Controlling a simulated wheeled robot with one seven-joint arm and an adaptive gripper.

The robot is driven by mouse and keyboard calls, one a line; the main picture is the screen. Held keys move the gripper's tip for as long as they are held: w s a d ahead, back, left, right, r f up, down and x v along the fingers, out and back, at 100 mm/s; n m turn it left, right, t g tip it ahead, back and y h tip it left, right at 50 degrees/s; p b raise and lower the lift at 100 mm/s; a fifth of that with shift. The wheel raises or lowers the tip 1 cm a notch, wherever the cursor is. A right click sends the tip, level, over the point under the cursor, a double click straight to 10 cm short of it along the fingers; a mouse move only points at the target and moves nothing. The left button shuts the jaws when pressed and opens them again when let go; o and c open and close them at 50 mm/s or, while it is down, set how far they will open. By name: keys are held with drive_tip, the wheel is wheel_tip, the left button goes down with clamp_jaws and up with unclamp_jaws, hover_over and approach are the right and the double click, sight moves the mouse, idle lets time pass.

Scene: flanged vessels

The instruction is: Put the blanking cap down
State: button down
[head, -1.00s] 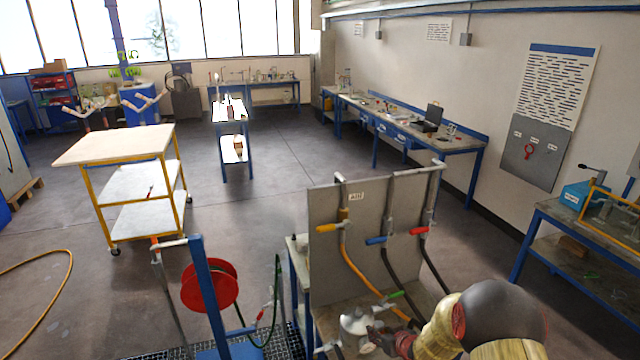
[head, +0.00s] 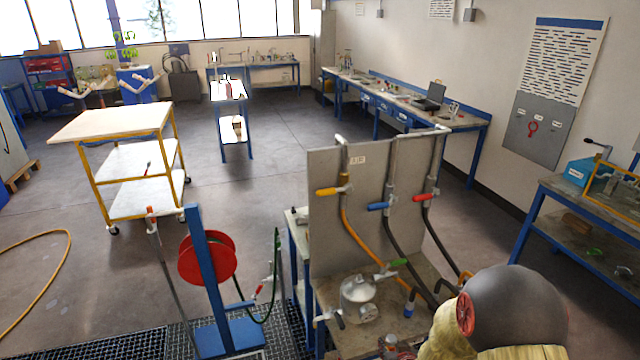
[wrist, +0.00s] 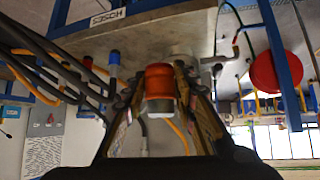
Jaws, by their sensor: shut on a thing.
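In the wrist view an orange-red cylinder with a pale lower end, seemingly the blanking cap (wrist: 160,84), sits between the fingers of my gripper (wrist: 157,76). My gripper is shut on it. The bench edge and top lie behind it in that view; I cannot tell whether the cap touches the bench. In the head view the silver vessel (head: 358,294) stands upright on the bench top (head: 345,341). My gripper is mostly hidden there, low in the picture near the bench's front.
A grey panel (head: 325,230) with yellow, blue and red handled valves and hanging hoses rises behind the vessel. A blue-ended hose (head: 409,304) is right of the vessel. A red hose reel (head: 207,258) stands left of the bench. A yellow trolley (head: 110,126) is farther left.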

drive_tip(key=s+a+f+b, duration=0.2)
drive_tip(key=s+f+b, duration=0.2)
drive_tip(key=f+b, duration=0.4)
drive_tip(key=shift+f+m+b, duration=0.3)
drive_tip(key=shift+f+b, duration=0.05)
drive_tip(key=shift+b, duration=1.3)
drive_tip(key=shift+s+f, duration=0.1)
